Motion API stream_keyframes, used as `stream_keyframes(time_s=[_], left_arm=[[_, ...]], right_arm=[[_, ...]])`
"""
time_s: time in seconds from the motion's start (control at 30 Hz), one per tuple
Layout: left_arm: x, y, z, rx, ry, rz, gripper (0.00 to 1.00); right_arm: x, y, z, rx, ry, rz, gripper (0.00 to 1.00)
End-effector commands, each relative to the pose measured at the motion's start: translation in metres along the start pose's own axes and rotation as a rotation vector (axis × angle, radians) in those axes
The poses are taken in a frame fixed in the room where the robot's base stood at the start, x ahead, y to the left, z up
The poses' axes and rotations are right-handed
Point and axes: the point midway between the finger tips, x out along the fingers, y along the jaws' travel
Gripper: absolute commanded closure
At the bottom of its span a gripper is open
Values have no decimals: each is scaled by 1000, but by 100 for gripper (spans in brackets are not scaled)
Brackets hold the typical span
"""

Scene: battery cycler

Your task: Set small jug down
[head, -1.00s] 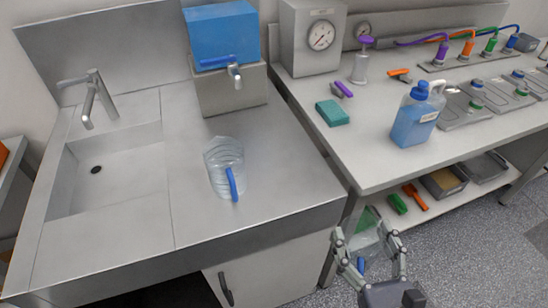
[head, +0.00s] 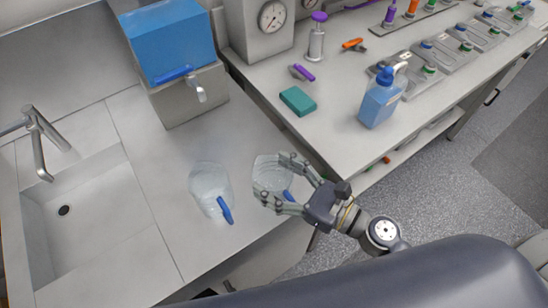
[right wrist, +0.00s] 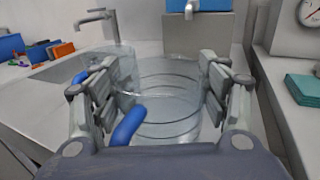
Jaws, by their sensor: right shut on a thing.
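The small jug (head: 269,173), clear with a blue handle, is between the fingers of my right gripper (head: 285,184), which is shut on it. The jug is upright over the front right part of the steel counter (head: 150,190); I cannot tell whether its base touches the counter. In the right wrist view the jug (right wrist: 168,85) fills the space between both fingers, its blue handle toward the palm. A second, larger-looking clear jug (head: 208,182) with a blue handle stands on the counter just left of it. My left gripper is not in view.
A sink (head: 85,215) with a tap (head: 42,140) is at the left. A blue tank (head: 170,38) with a spigot stands behind. On the right bench are a teal sponge (head: 297,101) and a blue bottle (head: 380,100). The counter behind the jugs is clear.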

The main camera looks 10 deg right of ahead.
Motion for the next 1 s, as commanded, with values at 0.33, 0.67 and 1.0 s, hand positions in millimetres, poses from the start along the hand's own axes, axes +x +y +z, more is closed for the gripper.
stream_keyframes(time_s=[0.33,0.67,1.0], left_arm=[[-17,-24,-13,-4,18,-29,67],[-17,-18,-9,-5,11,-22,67],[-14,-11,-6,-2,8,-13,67]], right_arm=[[32,-46,-4,1,-2,-1,57],[33,-48,-39,2,-1,-1,57],[33,-47,-43,0,-1,0,57]])
